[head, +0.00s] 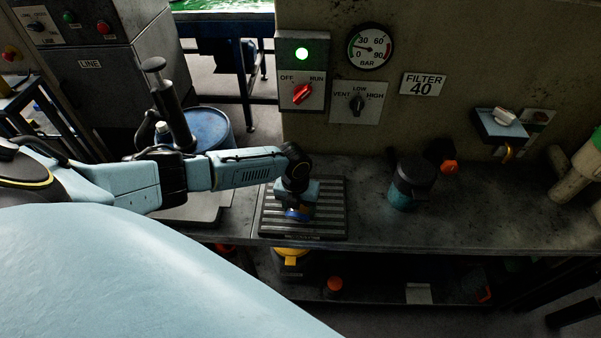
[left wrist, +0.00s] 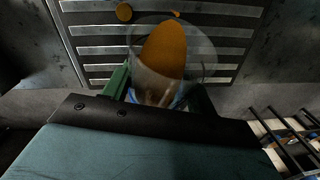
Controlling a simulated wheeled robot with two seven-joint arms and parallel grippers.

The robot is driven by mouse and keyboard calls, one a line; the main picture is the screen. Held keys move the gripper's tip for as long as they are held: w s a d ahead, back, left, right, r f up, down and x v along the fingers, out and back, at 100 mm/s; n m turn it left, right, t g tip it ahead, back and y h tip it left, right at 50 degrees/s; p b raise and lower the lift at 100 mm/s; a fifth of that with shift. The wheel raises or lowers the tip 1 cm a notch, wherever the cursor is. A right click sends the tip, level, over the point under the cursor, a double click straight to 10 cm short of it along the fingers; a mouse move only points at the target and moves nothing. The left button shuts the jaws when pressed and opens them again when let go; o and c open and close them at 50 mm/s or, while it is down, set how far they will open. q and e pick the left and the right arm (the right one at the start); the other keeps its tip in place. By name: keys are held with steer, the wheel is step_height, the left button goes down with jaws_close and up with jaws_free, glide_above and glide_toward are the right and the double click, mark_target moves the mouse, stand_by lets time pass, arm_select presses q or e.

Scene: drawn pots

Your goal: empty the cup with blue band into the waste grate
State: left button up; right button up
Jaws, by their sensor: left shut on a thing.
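My left gripper (head: 298,208) is over the waste grate (head: 335,222), a dark slatted plate on the bench. It is shut on the clear cup with blue band (left wrist: 145,92), which the left wrist view shows best. Orange-brown stuff (left wrist: 165,50) shows inside the cup. The cup's mouth faces away from the gripper, above the slats of the grate (left wrist: 90,31); its exact tilt is hard to tell. In the head view the cup is mostly hidden, with only a blue bit (head: 297,214) showing. My right gripper is not seen.
An orange round spot (left wrist: 124,12) and a small orange bit show at the grate. A dark-topped teal container (head: 402,195) stands right of the grate on the bench. A blue drum (head: 208,128) stands behind my arm. The bench (head: 480,220) right of the container is mostly clear.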

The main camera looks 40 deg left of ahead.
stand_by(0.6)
arm_select(q)
steer(key=shift+g+b, duration=0.3)
steer(key=shift+b, duration=0.2)
steer(key=shift+w, duration=0.1)
stand_by(1.0)
steer(key=shift+w+r+g+h+b, duration=0.15)
steer(key=shift+g+h+b, duration=0.2)
steer(key=shift+b, duration=0.3)
stand_by(0.9)
steer(key=shift+a+r+g+b, duration=0.1)
steer(key=shift+r+g+b, duration=0.15)
steer(key=shift+g+b, duration=0.3)
stand_by(1.1)
